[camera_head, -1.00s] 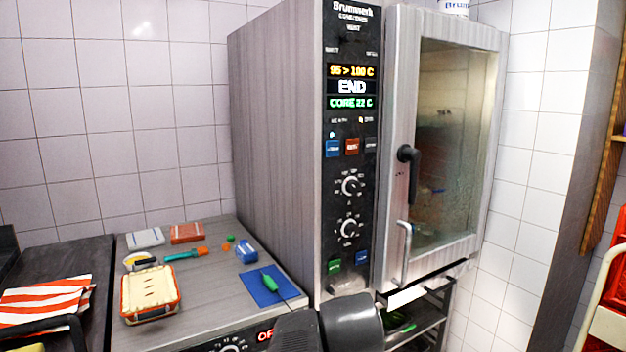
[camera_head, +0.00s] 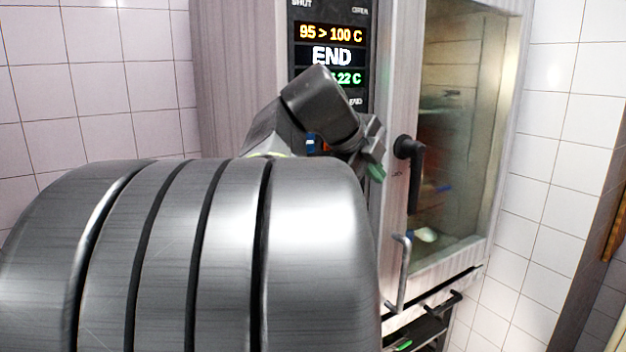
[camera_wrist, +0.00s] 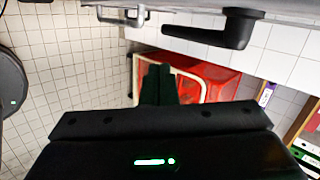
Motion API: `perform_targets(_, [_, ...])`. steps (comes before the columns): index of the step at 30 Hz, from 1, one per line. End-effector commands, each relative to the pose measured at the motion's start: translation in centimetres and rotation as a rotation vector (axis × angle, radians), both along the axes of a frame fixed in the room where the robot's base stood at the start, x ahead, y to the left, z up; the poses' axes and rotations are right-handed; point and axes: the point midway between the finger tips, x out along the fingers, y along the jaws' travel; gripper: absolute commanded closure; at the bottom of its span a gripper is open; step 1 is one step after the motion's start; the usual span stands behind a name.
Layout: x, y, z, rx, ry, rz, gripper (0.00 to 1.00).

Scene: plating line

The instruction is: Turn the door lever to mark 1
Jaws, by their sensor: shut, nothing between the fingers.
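The door lever (camera_head: 415,172) is a black handle on the left edge of the oven's glass door. It points down in the head view, with its round hub at the top. In the wrist view the lever (camera_wrist: 222,30) shows at the top, lying sideways, ahead of and apart from my fingers. My gripper (camera_head: 376,172) is left of the lever in the head view, with a gap between them. In the wrist view its dark fingers (camera_wrist: 158,84) are together with nothing between them. The marks around the lever are too small to read.
A curved metal pull handle (camera_head: 401,272) stands out from the door below the lever. The oven panel display (camera_head: 331,56) reads END. In the wrist view red crates (camera_wrist: 205,75) lie beyond my fingers. White tiled wall (camera_head: 545,140) is right of the oven.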

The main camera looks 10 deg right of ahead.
Motion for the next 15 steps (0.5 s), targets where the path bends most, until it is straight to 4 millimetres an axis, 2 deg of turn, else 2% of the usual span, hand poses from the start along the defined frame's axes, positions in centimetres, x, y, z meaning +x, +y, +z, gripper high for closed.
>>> perform_targets(5, [0.5,-0.8,-0.1,0.006,-0.023,-0.026,1.00])
perform_targets(15, [3.1,-4.9,-4.7,0.007,-0.016,-0.027,1.00])
